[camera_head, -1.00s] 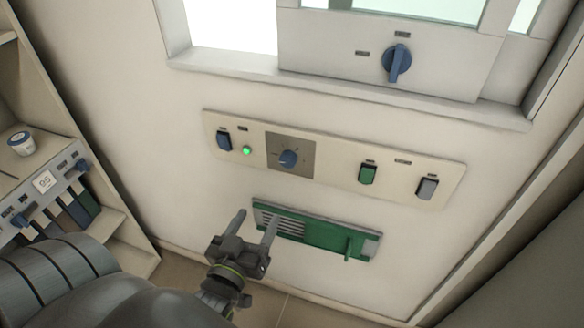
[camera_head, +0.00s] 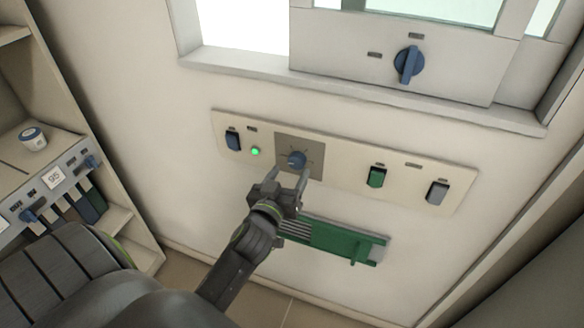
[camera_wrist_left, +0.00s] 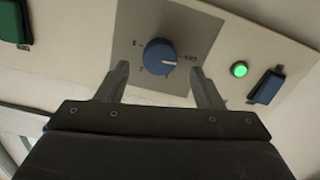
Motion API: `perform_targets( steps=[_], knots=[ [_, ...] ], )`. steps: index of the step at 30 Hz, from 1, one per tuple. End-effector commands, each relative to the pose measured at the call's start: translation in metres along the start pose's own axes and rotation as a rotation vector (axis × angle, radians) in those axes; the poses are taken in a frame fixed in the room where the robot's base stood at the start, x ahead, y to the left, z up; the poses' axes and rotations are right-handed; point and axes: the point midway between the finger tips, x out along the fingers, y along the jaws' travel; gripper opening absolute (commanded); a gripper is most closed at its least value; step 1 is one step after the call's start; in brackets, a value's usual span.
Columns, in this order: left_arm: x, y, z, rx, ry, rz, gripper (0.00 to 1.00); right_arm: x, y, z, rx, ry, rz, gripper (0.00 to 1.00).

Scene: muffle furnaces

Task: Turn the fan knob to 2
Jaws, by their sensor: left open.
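The fan knob is likely the small round blue knob (camera_head: 297,159) on a grey square plate in the cream wall panel (camera_head: 340,172). It also shows in the left wrist view (camera_wrist_left: 160,56), with small marks around it that are too small to read for certain. My left gripper (camera_head: 288,178) is open, just below the knob in the head view. In the left wrist view its two fingers (camera_wrist_left: 158,82) stand either side of the knob's lower part, with gaps on both sides; I see no contact. My right gripper is not in view.
The panel also has a lit green lamp (camera_head: 255,151), a blue switch (camera_head: 233,140), a green switch (camera_head: 376,177) and a grey switch (camera_head: 437,192). A green slotted unit (camera_head: 335,240) lies below. A larger blue knob (camera_head: 409,65) is above. A shelf stands left.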

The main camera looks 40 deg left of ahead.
Motion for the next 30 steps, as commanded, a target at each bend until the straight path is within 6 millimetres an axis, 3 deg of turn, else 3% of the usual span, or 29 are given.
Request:
perform_targets(
  steps=[6, 17, 27, 30],
  knots=[
    [0.023, 0.0, 0.0, 0.002, 0.0, 0.0, 0.61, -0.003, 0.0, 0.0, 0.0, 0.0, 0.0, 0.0],
    [0.027, 0.0, 0.001, 0.0, -0.001, 0.0, 0.61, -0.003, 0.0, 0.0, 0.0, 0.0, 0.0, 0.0],
    [0.027, 0.0, 0.001, 0.0, -0.001, 0.0, 0.18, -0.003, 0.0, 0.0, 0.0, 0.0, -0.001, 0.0],
    [0.027, 0.0, 0.001, 0.001, -0.001, 0.0, 0.16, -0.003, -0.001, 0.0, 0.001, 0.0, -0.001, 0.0]
  ],
)
